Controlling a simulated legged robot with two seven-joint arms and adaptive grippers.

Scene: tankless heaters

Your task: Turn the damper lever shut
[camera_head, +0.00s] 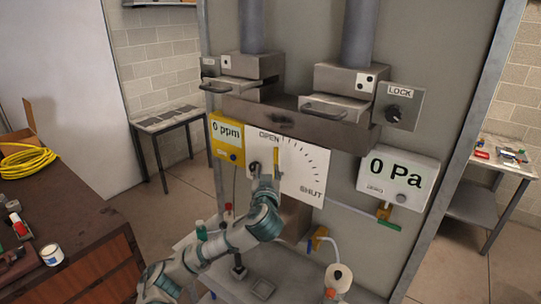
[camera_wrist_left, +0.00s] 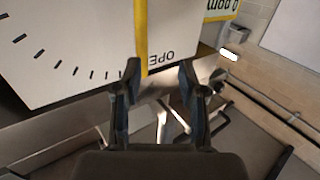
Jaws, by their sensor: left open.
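The yellow damper lever (camera_head: 276,158) stands near upright on the white dial plate (camera_head: 302,165), close to the OPEN mark. SHUT is printed at the plate's lower right. In the left wrist view the lever (camera_wrist_left: 144,35) runs down from the top edge, and its lower visible end lies near the left-hand fingertip. My left gripper (camera_head: 264,170) is in front of the plate at the lever, and its open fingers (camera_wrist_left: 160,70) also show in the wrist view. I cannot tell whether a finger touches the lever. My right gripper is not in view.
A yellow meter (camera_head: 228,140) reads 0 ppm left of the plate; a white gauge (camera_head: 398,178) reads 0 Pa at right. Metal drawers with handles (camera_head: 325,109) jut out above. A bench with bottles and a hose (camera_head: 320,243) lies below. A wooden cabinet (camera_head: 85,235) stands at left.

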